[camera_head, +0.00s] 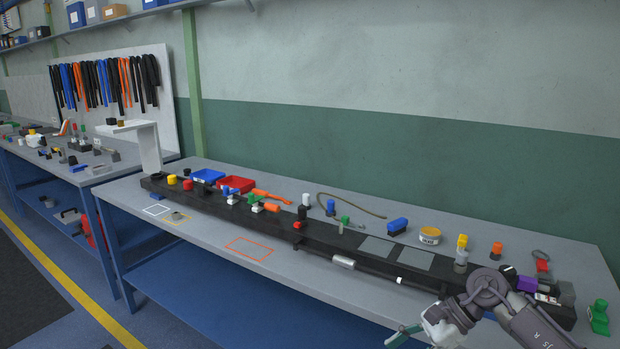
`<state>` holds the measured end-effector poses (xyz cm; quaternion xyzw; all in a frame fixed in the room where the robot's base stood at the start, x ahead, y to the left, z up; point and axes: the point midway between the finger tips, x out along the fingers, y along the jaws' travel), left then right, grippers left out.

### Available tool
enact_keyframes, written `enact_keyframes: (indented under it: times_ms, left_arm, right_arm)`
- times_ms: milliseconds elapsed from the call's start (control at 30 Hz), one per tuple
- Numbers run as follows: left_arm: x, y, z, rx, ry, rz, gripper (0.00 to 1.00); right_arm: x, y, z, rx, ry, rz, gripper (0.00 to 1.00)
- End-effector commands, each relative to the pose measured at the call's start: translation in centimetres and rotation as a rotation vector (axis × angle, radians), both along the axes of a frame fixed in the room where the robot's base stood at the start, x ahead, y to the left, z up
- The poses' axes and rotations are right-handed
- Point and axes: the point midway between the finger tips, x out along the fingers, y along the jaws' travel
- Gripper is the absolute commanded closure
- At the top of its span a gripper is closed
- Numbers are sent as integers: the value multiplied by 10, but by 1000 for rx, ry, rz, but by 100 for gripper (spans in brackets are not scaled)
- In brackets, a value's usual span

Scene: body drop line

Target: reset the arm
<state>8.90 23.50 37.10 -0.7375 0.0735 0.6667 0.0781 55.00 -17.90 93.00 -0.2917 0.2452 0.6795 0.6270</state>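My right arm comes in from the lower right corner. Its gripper (404,335) shows teal finger parts low in the picture, in front of the table's front edge. The gripper is partly cut off by the bottom edge, and whether its fingers are open or shut is unclear. No held object can be made out. My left arm and gripper are not in view.
A grey workbench (215,262) carries a long black fixture (330,240) with several small coloured parts, a red tray (235,184) and a blue tray (207,176). Front bench space is clear near the orange outline.

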Motion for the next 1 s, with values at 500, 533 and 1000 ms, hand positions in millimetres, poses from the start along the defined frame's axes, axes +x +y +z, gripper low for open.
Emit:
enact_keyframes:
  times_ms: [500,533,1000]
  left_arm:
    - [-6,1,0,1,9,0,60]
    - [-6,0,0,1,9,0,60]
    - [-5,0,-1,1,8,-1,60]
  right_arm:
    - [-5,-22,-296,1203,1454,-1777,41]
    - [-17,-28,-314,1231,1506,-1859,41]
    - [-299,-71,-524,-882,-1161,1835,41]
